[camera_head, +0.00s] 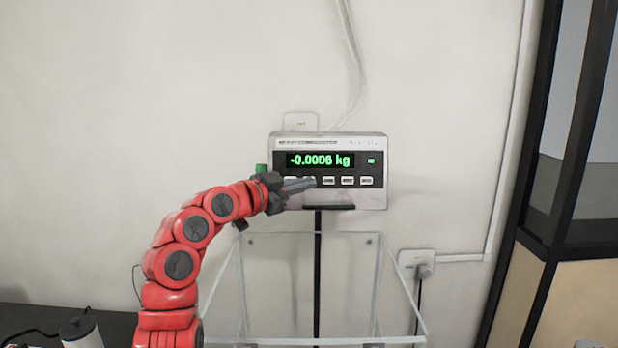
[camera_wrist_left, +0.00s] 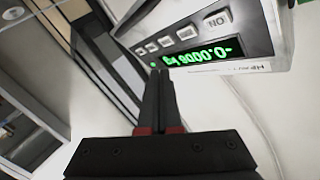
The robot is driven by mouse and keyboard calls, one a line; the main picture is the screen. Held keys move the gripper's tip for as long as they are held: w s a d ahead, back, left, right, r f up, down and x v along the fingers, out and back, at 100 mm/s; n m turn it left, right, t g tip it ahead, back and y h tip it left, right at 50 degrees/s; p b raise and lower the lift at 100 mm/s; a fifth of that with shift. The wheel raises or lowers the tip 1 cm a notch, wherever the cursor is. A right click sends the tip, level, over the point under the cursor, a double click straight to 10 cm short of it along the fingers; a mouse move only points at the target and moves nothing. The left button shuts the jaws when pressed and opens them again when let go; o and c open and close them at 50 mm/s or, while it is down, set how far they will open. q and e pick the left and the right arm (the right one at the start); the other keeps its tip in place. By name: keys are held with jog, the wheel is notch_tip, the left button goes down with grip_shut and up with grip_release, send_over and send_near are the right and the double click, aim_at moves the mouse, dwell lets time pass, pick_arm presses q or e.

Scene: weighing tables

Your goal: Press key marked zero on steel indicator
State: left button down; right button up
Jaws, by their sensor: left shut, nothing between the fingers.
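The steel indicator (camera_head: 328,140) is held at the top of a black post against the wall. Its green display (camera_head: 320,161) reads about -0.0006 kg. A row of several pale keys (camera_head: 347,181) runs below the display; the labels are too small to read in the head view. My left gripper (camera_head: 314,183) is shut and empty, its tips in front of the left part of the key row, partly hiding a key. In the left wrist view the indicator (camera_wrist_left: 262,35) appears upside down, with one key (camera_wrist_left: 217,20) reading ON. My closed fingertips (camera_wrist_left: 160,75) show just short of the panel there; contact is not clear. My right gripper is out of view.
A clear-walled box (camera_head: 400,290) stands below the indicator, around the post. A wall socket (camera_head: 416,262) with a plug is at its right. A dark-framed partition (camera_head: 560,150) stands at far right. A white object (camera_head: 82,332) sits at lower left.

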pick_arm(q)
jog(key=shift+w+f+b, duration=0.2)
jog(key=shift+w+f, duration=0.05)
jog(key=shift+w, duration=0.55)
jog(key=shift+w+f+b, duration=0.25)
jog(key=shift+w+f, duration=0.05)
jog(key=shift+w, duration=0.45)
jog(key=shift+w+f+b, duration=0.2)
jog(key=shift+w+f, duration=0.05)
jog(key=shift+w, duration=0.55)
jog(key=shift+w+f, duration=0.1)
jog(key=shift+w, duration=0.05)
jog(key=shift+w+b, duration=0.25)
jog(key=shift+b, duration=0.1)
